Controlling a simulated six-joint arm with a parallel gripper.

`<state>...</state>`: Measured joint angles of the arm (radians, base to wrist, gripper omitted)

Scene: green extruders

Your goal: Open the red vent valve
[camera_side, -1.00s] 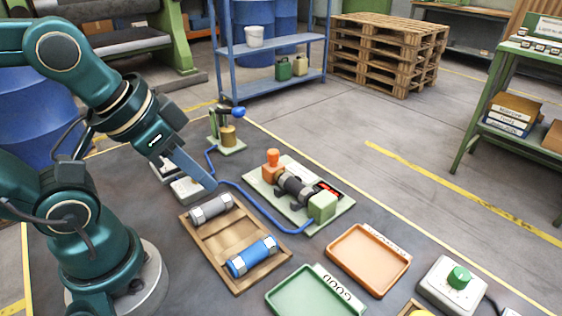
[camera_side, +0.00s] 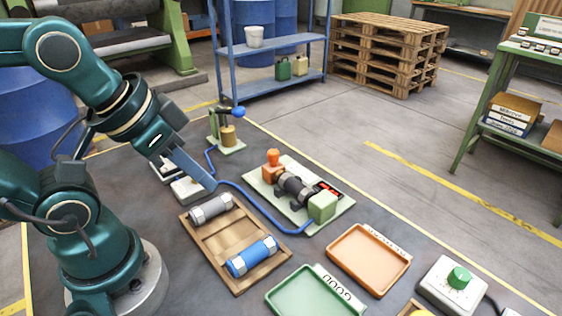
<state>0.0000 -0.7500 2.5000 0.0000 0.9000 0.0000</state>
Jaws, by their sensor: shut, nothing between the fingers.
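My gripper (camera_side: 211,184) is shut and empty, pointing down to the right above the table. It is beside a light grey box (camera_side: 187,191) and left of the pale green test plate (camera_side: 313,227). On that plate stands an orange-red knob (camera_side: 273,157) on an orange block (camera_side: 271,173), apart from my gripper. A dark cylinder (camera_side: 295,188) lies between this block and a green block (camera_side: 322,207). No part is clearly marked as the red vent valve, and I cannot tell its position.
A blue hose (camera_side: 262,216) runs from the hand pump (camera_side: 228,135) to the plate. A wooden tray (camera_side: 234,235) holds a grey and a blue cylinder. Orange (camera_side: 368,285) and green (camera_side: 279,298) trays and a green-button box (camera_side: 447,291) are at front right.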

